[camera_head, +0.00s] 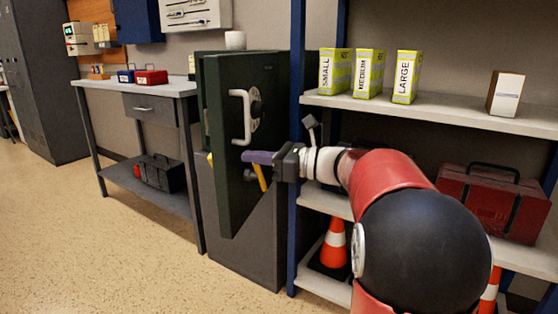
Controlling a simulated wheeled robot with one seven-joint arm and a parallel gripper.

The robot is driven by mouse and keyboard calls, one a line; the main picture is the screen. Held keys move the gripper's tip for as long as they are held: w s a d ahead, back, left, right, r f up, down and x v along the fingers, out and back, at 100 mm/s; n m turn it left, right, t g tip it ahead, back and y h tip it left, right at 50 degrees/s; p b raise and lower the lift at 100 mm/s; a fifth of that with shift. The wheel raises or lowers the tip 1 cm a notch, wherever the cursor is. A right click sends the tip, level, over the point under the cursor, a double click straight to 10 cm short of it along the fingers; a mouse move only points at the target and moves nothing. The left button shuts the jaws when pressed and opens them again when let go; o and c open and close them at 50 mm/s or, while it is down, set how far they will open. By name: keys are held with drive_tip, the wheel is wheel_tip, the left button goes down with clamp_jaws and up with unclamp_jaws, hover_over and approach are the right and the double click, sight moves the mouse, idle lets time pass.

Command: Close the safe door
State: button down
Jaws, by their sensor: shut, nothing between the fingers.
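The dark green safe door (222,160) stands ajar, swung out toward me from the safe, with a white handle (244,118) and a round dial on its visible face. The safe's top edge shows behind the door, and the door hides most of the safe body and its inside. My gripper (258,157) is shut and empty, pointing left. In the picture its fingertips overlap the right part of the door, below the handle. I cannot tell whether they touch it.
A blue-framed shelf (430,108) with labelled boxes (368,74) stands close at the right, behind my arm. An orange cone (334,246) and a red case (490,202) sit on lower shelves. A workbench (132,85) stands left. The floor at front left is clear.

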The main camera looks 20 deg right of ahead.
drive_tip(key=shift+x, duration=1.4)
